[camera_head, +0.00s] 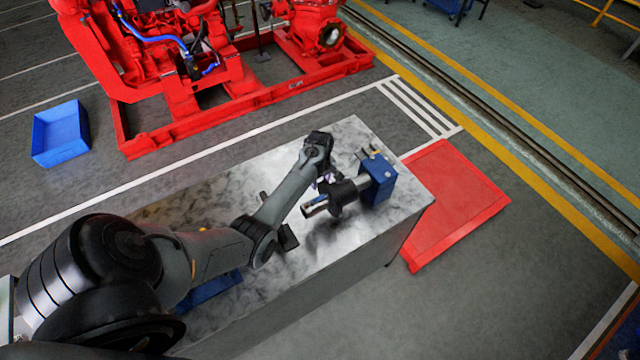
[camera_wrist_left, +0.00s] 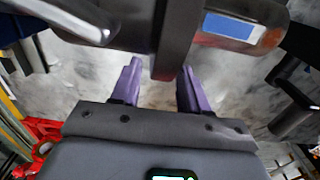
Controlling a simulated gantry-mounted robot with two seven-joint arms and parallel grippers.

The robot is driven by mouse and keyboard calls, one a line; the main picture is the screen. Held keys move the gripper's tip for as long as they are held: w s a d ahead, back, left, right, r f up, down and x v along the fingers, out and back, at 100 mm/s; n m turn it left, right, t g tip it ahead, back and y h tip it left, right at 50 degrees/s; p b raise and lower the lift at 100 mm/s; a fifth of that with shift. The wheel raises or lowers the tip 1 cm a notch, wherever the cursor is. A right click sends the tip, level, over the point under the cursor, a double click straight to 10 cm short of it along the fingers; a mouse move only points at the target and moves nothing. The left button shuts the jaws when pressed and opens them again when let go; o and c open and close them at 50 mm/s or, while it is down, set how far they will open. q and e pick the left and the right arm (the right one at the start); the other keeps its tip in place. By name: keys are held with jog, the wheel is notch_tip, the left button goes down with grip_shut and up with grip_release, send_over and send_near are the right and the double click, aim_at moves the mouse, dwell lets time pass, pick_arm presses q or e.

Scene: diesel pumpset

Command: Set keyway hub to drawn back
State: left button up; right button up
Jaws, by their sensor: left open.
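The keyway hub (camera_head: 338,198) is a dark round piece with a flange, sitting around a silver horizontal shaft (camera_head: 312,207) that sticks out of a blue block (camera_head: 381,181) on the bench. Part of the shaft shows bare beyond the hub, with a blue strip on it. In the left wrist view the hub's dark flange (camera_wrist_left: 174,38) crosses the top middle, and the shaft's bare end (camera_wrist_left: 260,20) is to its right. My left gripper (camera_head: 324,178) is open beside the hub. Its purple fingers (camera_wrist_left: 158,84) are apart, and the flange's lower edge shows between their tips. My right gripper is not in view.
A red platform (camera_head: 455,200) lies right of the bench; the red pumpset (camera_head: 240,95) stands behind.

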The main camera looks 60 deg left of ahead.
pick_arm(q)
notch_tip(320, 180, up, 7)
jog(key=shift+f, duration=0.1)
jog(key=shift+r, duration=0.65)
jog(key=s+d+r+m+t+p, duration=0.1)
jog(key=s+d+r+m+p, duration=0.1)
jog(key=s+d+m, duration=0.4)
jog(key=s+d+r+m+t+p, duration=0.1)
jog(key=s+d+r+m, duration=0.4)
jog(key=d, duration=1)
jog(key=s+d+r+m+t+p, duration=0.1)
jog(key=s+d+r+m+p, duration=0.2)
jog(key=s+d+m, duration=0.5)
jog(key=s+d+r, duration=0.1)
jog(key=d, duration=0.1)
jog(key=shift+s+d+r+m+t, duration=0.2)
jog(key=shift+s+d+m+t, duration=0.1)
jog(key=shift+s+d+m, duration=0.1)
jog(key=shift+a, duration=0.1)
